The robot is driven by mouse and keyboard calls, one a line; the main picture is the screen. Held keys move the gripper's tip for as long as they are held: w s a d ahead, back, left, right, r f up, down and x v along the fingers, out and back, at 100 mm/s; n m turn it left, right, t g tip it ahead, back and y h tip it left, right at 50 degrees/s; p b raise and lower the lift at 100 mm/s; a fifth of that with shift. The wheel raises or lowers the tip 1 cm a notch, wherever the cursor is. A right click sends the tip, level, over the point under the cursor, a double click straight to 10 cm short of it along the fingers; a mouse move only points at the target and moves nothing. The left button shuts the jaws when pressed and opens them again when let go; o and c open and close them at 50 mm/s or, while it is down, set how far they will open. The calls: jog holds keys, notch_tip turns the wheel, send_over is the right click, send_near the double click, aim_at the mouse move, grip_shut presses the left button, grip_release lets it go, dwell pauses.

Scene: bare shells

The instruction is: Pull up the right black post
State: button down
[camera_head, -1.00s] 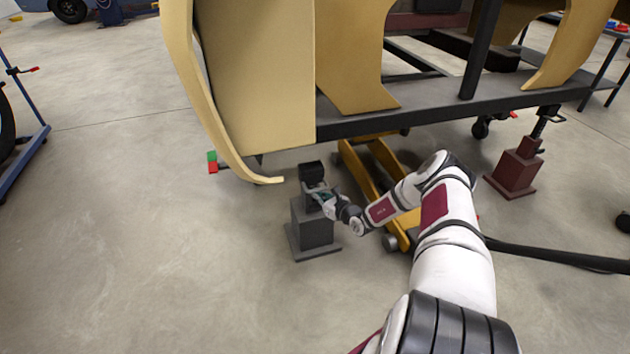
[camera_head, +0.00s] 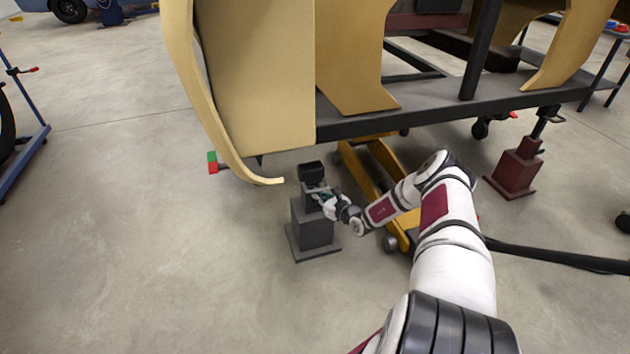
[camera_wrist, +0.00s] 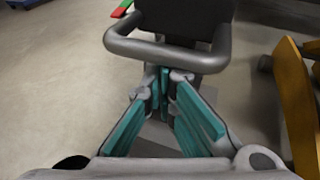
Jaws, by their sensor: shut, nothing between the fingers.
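The black post (camera_head: 311,173) stands upright in a dark grey stand (camera_head: 313,232) on the floor, left of my arm. In the wrist view the post (camera_wrist: 185,16) is at the top, with a grey loop handle (camera_wrist: 150,49) around its near side. My gripper (camera_head: 319,195) is at the post's near right side, low by the handle. In the wrist view my gripper (camera_wrist: 167,76) has its teal fingers together at the tips, with nothing between them. The tips are at the handle's near bar; I cannot tell whether they touch it.
A tan car body shell (camera_head: 265,80) on a dark frame (camera_head: 440,112) overhangs just behind the post. A yellow jack (camera_head: 368,170) stands close on the right. A dark red stand (camera_head: 514,168) is farther right. Open floor (camera_head: 130,250) lies to the left.

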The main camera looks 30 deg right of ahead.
jog(key=shift+r+p, duration=4.2)
jog(key=shift+r, duration=1.05)
jog(key=shift+f+b, duration=0.9)
jog(key=shift+f, duration=0.5)
jog(key=s+a+p, duration=0.2)
jog(key=s+p, duration=0.4)
jog(key=s, duration=0.2)
jog(key=shift+s+a, duration=0.25)
jog(key=shift+s, duration=0.1)
